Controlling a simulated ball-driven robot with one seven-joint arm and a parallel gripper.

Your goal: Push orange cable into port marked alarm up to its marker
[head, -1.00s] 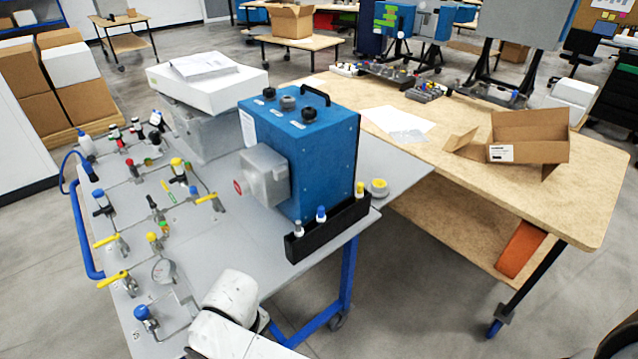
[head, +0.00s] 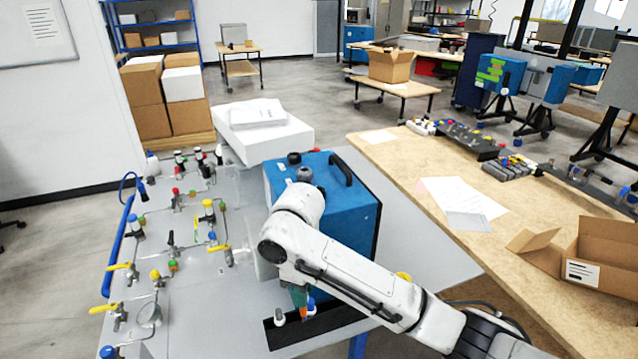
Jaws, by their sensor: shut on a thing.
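A blue analyser box (head: 362,228) stands on the grey bench top, with a grey housing on its left side partly covered by my arm. My white arm (head: 350,275) reaches from the lower right across the front of the box. My gripper's jaws are hidden behind the arm. A small orange piece (head: 303,314) shows just below the arm, beside a blue-capped bottle; I cannot tell whether it is the orange cable. A small green patch shows above it. The alarm port and any cable marker cannot be made out.
A black rack (head: 288,337) with small capped bottles sits at the bench's front edge. Valves with yellow handles (head: 121,267) and several fittings stand on the left. A white box (head: 262,140) with papers is behind. A wooden table (head: 500,238) with an open carton (head: 608,250) is right.

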